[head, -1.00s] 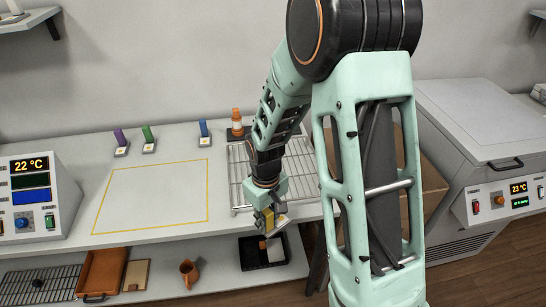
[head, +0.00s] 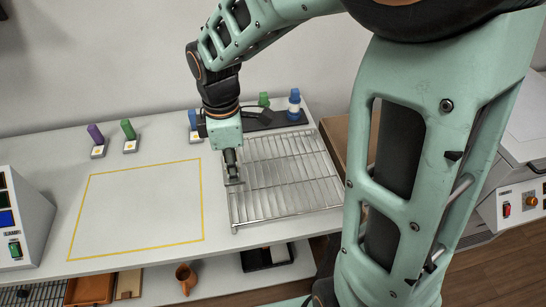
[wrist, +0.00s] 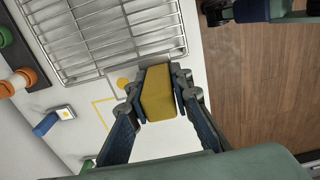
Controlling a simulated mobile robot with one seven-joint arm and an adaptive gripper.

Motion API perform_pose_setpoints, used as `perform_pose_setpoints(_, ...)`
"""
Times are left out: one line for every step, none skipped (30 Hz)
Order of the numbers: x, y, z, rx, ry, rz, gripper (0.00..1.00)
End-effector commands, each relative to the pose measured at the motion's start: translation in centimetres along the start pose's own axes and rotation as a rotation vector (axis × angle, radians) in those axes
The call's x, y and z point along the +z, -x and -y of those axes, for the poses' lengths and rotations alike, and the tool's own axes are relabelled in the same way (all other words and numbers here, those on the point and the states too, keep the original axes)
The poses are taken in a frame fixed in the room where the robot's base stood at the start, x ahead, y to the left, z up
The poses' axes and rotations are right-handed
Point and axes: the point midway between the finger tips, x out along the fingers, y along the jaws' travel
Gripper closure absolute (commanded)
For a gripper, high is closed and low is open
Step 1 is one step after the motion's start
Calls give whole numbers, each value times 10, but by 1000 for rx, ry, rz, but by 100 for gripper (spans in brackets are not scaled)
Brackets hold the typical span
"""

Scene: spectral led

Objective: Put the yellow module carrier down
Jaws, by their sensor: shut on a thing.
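In the wrist view, the yellow module carrier (wrist: 160,95) is a yellow block held between the two fingers of my gripper (wrist: 158,90), which is shut on it. In that view it shows between the wire rack and the wooden floor. In the head view, my gripper (head: 233,179) points down at the left edge of the wire rack (head: 285,178). The carrier cannot be made out there. I cannot tell whether it touches anything below.
A yellow-outlined area (head: 140,210) on the white bench is bare. Purple (head: 96,134), green (head: 128,129) and blue (head: 193,119) modules stand behind it. A dark tray (head: 275,118) lies behind the rack. In the wrist view, an orange-and-white object (wrist: 22,78) shows at left.

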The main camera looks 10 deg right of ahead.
Motion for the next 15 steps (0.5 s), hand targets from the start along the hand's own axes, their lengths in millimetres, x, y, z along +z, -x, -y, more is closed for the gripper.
perform_pose_setpoints(13,-5,-4,-5,-8,2,100)
perform_pose_setpoints(21,-8,-8,-4,-9,1,100)
perform_pose_setpoints(30,-13,-11,-6,-9,1,100)
perform_pose_setpoints(36,-16,-14,-5,-9,0,100)
perform_pose_setpoints(43,-20,-17,-5,-10,0,100)
perform_pose_setpoints(53,-24,-21,-5,-10,0,100)
perform_pose_setpoints(59,-27,-24,-4,-10,0,100)
perform_pose_setpoints(66,-31,-27,-5,-8,1,100)
perform_pose_setpoints(71,-41,-29,-6,-7,0,100)
perform_pose_setpoints(76,-48,-30,-8,-7,0,100)
perform_pose_setpoints(80,-53,-32,-6,-6,0,100)
perform_pose_setpoints(85,-60,-34,-6,-5,0,100)
perform_pose_setpoints(88,-64,-36,-4,-5,0,100)
perform_pose_setpoints(91,-68,-37,-4,-6,0,100)
perform_pose_setpoints(95,-72,-39,-4,-6,0,100)
